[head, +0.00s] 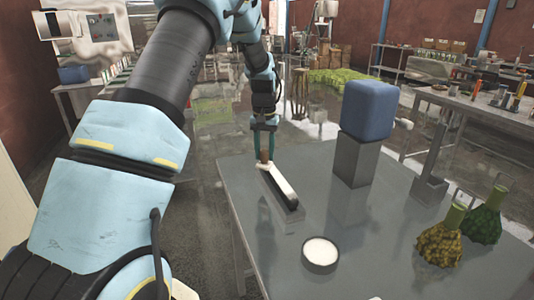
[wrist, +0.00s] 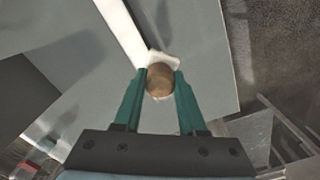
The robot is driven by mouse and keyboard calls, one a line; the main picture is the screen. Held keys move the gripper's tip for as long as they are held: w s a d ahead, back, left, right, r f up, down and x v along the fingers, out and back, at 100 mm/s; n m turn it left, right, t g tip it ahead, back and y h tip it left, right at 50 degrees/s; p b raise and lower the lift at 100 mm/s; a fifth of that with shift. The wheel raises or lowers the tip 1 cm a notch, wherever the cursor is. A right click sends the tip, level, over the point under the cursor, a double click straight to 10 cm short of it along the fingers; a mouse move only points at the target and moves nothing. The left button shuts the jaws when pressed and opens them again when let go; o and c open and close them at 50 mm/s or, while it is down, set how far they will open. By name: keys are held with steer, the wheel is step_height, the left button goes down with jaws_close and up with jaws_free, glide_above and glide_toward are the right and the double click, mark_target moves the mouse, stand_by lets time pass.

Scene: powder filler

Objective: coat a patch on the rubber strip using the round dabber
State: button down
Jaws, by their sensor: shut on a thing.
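My gripper (head: 264,157) is shut on the round dabber, whose brown handle (wrist: 160,78) shows end-on between the green fingers in the wrist view. A white pad edge (wrist: 165,56) shows around the handle. The rubber strip (head: 282,188) lies on the table under and in front of the gripper; its top looks white and its side dark. It also shows as a white band in the wrist view (wrist: 122,27), running up from the dabber. The dabber is over the strip's far end; I cannot tell whether it touches. A round dish (head: 320,252) of white powder stands nearer.
The grey table (head: 270,225) is clear around the strip. A blue cube (head: 368,110) sits on a grey block (head: 355,162) to the right. A grey post (head: 432,165) and two bumpy flasks, yellow (head: 440,243) and green (head: 483,222), stand farther right.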

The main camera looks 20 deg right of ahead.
steer(key=shift+w, duration=0.35)
steer(key=shift+w+d+p, duration=0.2)
steer(key=shift+d+p, duration=0.4)
steer(key=shift+d, duration=1.35)
steer(key=shift+w, duration=1)
steer(key=shift+s+a, duration=0.15)
steer(key=shift+a, duration=1.9)
steer(key=shift+r, duration=0.1)
steer(key=shift+r+p, duration=1)
steer(key=shift+r, duration=1.95)
